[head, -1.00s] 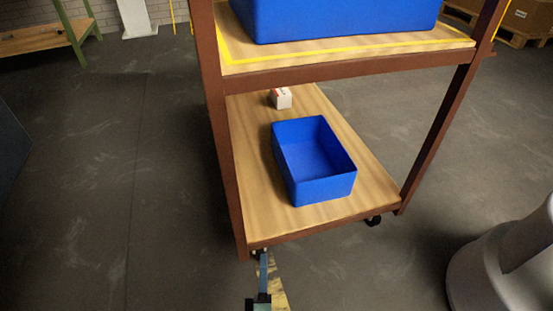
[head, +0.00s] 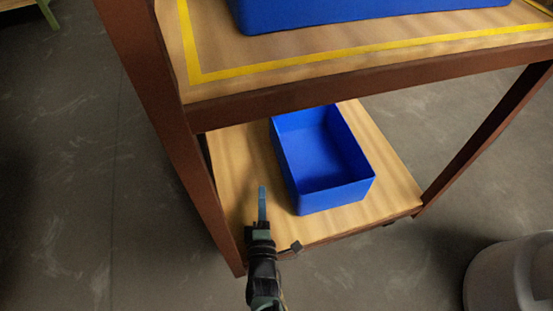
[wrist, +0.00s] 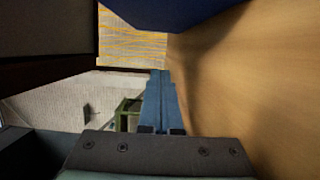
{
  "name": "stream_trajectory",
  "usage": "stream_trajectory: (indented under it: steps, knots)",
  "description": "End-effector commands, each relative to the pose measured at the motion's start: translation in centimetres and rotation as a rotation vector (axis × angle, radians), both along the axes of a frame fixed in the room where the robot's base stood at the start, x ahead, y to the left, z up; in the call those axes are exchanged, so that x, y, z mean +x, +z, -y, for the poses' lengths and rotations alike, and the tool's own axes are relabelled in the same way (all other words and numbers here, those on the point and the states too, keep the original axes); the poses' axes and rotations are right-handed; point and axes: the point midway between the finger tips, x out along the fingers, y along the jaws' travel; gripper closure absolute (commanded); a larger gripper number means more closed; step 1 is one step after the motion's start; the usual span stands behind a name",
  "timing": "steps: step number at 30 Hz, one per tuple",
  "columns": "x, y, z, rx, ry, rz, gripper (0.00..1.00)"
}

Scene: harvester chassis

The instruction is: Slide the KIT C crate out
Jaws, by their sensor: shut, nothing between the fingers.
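A blue open-topped crate (head: 337,197) sits on the lower wooden shelf of a brown-framed cart in the head view. It looks empty, and no KIT C label is readable on it. My gripper (head: 262,190) is shut and empty over the same shelf, left of the crate's near end. Its fingers point toward the back, and a small gap seems to separate them from the crate. In the wrist view the shut fingers (wrist: 160,76) show, with a dark blue surface (wrist: 185,10) at the top edge, probably the crate.
The upper shelf (head: 370,72), with a yellow border line, carries a larger blue crate (head: 370,12) and overhangs the lower shelf's back. A brown post (head: 160,125) stands left of my gripper. A grey rounded object (head: 515,275) stands on the floor at right.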

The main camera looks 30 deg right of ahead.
Motion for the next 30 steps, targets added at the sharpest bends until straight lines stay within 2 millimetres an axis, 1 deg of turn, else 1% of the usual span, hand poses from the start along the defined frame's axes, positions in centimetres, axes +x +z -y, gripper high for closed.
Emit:
stream_trajectory:
  steps: [1,6,12,13,15,20,24,30]
  knots:
    - [0.9,-0.6,0.6,0.001,-0.004,0.005,1.00]
    - [3.6,-0.6,2.2,0.001,-0.003,0.005,1.00]
    - [6.5,-0.6,4.0,-0.002,-0.002,0.003,1.00]
    - [5.9,-0.7,4.5,-0.002,-0.005,0.001,1.00]
    - [5.6,-0.6,5.4,-0.003,-0.003,0.001,1.00]
    - [5.2,-0.4,6.8,-0.002,-0.001,0.001,1.00]
    - [5.0,-0.3,7.3,0.000,0.000,-0.001,1.00]
    - [5.0,-0.1,7.5,0.000,0.001,-0.001,1.00]
